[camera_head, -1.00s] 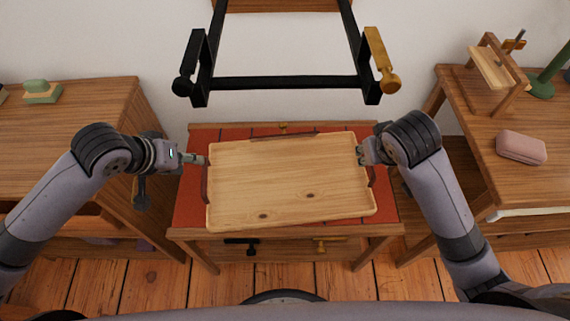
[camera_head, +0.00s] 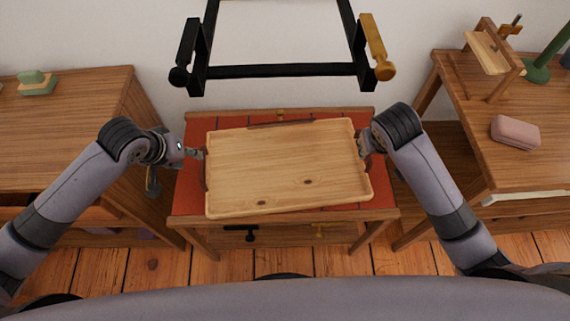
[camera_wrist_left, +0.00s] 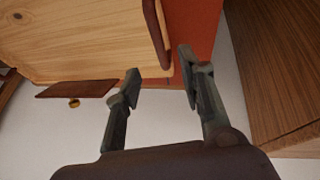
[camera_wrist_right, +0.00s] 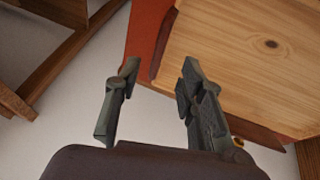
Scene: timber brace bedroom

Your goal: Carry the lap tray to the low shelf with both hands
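The lap tray (camera_head: 285,170), light wood with dark raised handles, is level over a low red-topped stand (camera_head: 385,195) and appears to rest on it. My left gripper (camera_head: 198,153) is at the tray's left end, near the left handle (camera_head: 203,177). In the left wrist view its fingers (camera_wrist_left: 160,62) are apart, with the handle (camera_wrist_left: 155,30) just ahead between them. My right gripper (camera_head: 364,146) is at the right end. In the right wrist view its fingers (camera_wrist_right: 160,64) are apart, with the dark handle (camera_wrist_right: 163,45) ahead between them. I cannot tell contact.
A wooden desk (camera_head: 70,110) stands left and another (camera_head: 515,165) right, bearing a pink case (camera_head: 515,132) and a small wooden frame (camera_head: 493,60). A black wall-mounted frame (camera_head: 285,71) hangs behind the stand. Plank floor (camera_head: 290,262) shows in front.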

